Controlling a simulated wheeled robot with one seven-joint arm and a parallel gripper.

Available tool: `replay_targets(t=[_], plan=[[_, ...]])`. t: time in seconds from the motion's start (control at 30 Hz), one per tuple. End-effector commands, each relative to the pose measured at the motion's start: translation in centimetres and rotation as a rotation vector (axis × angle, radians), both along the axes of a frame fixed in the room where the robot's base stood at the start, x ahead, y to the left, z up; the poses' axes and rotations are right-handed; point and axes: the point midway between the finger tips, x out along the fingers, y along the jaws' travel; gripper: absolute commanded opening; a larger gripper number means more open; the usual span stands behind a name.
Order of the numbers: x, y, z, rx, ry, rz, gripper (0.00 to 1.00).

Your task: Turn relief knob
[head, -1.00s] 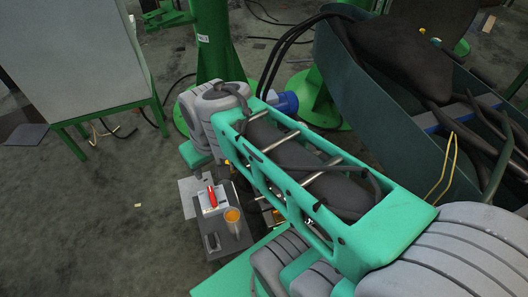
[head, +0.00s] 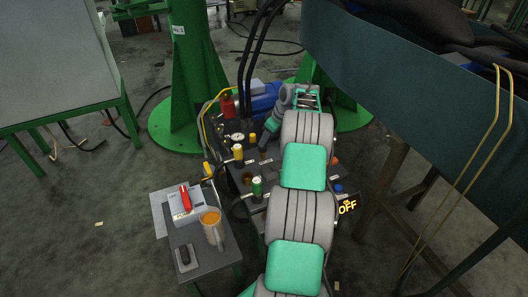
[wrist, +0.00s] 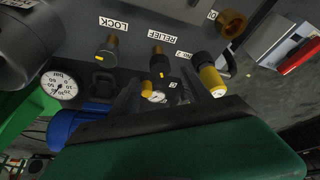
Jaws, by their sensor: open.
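The relief knob (wrist: 158,66) shows in the wrist view as a dark knob with a brass stem and a yellow mark, beside the label RELIEF (wrist: 160,36). My gripper (wrist: 155,86) is open, its dark fingers either side of the area just below the knob in the picture. I see no clear contact, and cannot tell how far the fingers reach along it. In the head view my gripper (head: 268,140) is over the dark control panel (head: 225,172). I cannot pick out the relief knob there with certainty.
The lock knob (wrist: 108,48) and a yellow-capped knob (wrist: 212,78) flank the relief knob. A pressure gauge (wrist: 58,86) is at the left. A green pillar (head: 180,75) stands behind.

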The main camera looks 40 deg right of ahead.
Motion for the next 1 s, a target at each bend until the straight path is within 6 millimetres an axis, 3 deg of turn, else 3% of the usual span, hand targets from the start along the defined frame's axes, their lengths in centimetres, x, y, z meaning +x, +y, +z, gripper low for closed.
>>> replay_targets(t=[0.1, 0.23, 0.6, 1.0], plan=[[0.8, 0.3, -2.9, 0.003, 0.004, -0.002, 0.56], [1.7, 0.4, -4.7, 0.001, 0.002, -0.001, 0.56], [2.1, 0.6, -5.3, 0.001, 0.003, -0.004, 0.56], [2.1, 0.6, -5.3, 0.002, 0.003, -0.003, 0.23]])
